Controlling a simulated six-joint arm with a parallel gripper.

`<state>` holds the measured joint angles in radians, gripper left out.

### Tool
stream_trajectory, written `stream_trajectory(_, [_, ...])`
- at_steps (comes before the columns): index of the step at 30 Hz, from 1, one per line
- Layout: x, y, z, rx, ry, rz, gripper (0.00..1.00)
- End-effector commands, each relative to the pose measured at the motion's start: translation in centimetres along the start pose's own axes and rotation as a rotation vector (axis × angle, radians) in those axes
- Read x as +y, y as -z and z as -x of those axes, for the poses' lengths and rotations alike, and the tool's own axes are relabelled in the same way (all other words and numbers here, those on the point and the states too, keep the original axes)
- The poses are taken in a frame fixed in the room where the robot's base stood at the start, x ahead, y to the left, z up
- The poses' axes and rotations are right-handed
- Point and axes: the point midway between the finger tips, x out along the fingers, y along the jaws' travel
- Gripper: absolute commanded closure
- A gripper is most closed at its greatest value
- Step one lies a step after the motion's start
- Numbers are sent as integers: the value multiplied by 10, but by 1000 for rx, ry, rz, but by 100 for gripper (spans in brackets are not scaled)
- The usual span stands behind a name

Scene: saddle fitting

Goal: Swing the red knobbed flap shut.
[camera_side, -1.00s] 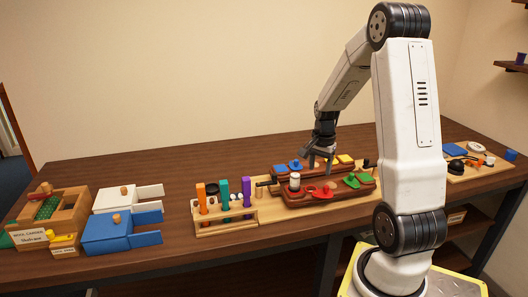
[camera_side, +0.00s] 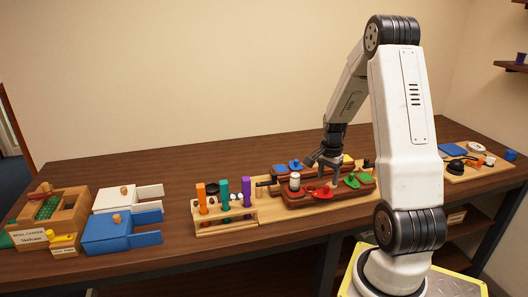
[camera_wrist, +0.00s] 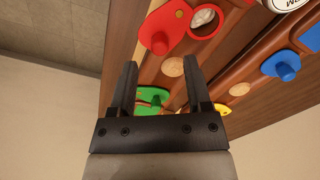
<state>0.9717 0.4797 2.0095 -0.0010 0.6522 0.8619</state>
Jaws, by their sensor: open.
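The red knobbed flap (camera_wrist: 168,24) is in the wrist view, at the top, above and ahead of my fingertips. It lies swung to the side of a red-rimmed round opening (camera_wrist: 205,20), where something pale shows inside. In the side view the red flap (camera_side: 322,191) is at the front of the dark red-brown block (camera_side: 292,201). My gripper (camera_wrist: 159,63) is open with nothing between its fingers. In the side view my gripper (camera_side: 324,162) hangs over the block, behind the red flap; any contact cannot be told.
A green flap (camera_wrist: 152,98) shows beyond my fingers. Blue (camera_wrist: 284,66) and yellow (camera_wrist: 222,109) flaps sit along the block's other row. A white cylinder (camera_side: 295,181) stands left of the red flap. A rack with colored tubes (camera_side: 224,196) stands further left.

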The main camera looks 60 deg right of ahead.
Motion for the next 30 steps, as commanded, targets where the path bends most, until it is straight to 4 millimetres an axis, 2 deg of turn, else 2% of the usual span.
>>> stream_trajectory(3, [0, 0, -15, -2, -2, 0, 37])
stream_trajectory(9, [0, 0, -30, 0, -1, 0, 37])
stream_trajectory(21, [0, 0, -35, 1, 0, 0, 37])
stream_trajectory(22, [0, 0, -35, 1, 0, 0, 40])
stream_trajectory(27, [0, 0, -35, 1, 0, 0, 94])
stream_trajectory(28, [0, 0, -35, 1, 0, 0, 100])
stream_trajectory(30, [0, 0, -35, 0, 0, 0, 100])
